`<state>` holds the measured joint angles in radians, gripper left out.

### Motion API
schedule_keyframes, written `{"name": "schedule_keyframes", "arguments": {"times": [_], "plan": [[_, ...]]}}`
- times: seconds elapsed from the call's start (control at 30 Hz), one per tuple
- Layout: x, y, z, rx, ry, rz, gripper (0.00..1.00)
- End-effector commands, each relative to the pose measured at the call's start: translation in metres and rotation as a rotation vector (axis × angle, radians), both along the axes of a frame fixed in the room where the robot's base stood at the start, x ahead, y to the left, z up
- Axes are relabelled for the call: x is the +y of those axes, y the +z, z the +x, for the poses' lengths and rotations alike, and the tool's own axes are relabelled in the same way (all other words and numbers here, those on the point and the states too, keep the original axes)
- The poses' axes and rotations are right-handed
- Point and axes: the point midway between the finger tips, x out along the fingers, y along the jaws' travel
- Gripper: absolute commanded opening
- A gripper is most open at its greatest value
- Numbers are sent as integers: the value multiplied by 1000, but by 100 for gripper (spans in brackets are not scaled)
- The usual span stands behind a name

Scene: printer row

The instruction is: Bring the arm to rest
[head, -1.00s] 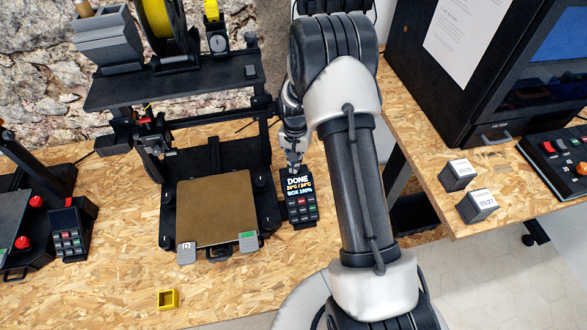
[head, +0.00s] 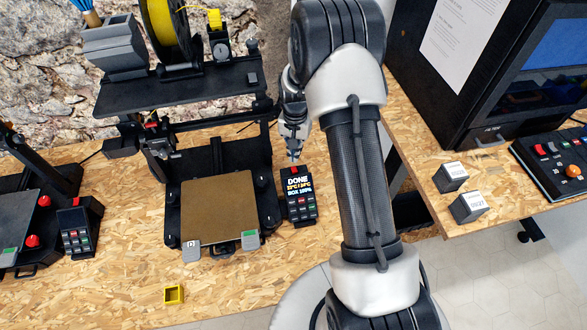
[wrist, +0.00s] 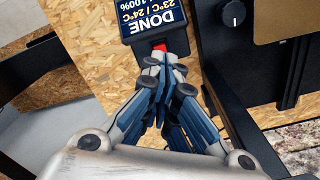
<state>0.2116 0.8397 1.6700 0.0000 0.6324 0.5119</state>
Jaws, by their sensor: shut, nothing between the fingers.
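My gripper (head: 293,157) is shut and empty. In the head view it points down just above the back end of the control panel (head: 300,208) beside the middle printer. The panel's screen reads DONE, with temperatures and BOX 100% below. In the wrist view, my gripper's fingertips (wrist: 165,62) lie together in front of a red part (wrist: 160,46) at the panel's edge. I cannot tell whether they touch it. My arm (head: 352,180) is raised and bent over the table's right part, and hides some of the table behind it.
The printer's brown bed (head: 219,208) is bare. A small yellow hollow cube (head: 174,294) lies on the table in front. Two grey labelled blocks (head: 468,207) stand on the right table, near a big black machine (head: 465,130). A second printer (head: 28,225) is at left.

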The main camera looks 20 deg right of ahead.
Motion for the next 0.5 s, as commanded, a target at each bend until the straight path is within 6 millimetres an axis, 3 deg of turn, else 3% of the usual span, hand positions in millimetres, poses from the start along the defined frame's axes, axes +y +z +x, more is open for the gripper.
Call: {"name": "schedule_keyframes", "arguments": {"times": [0.33, 0.43, 0.5], "plan": [[1, 5, 0, -4, 5, -1, 0], [4, 23, -1, -19, 27, -4, 0], [9, 45, -3, -38, 54, -8, 0]]}}
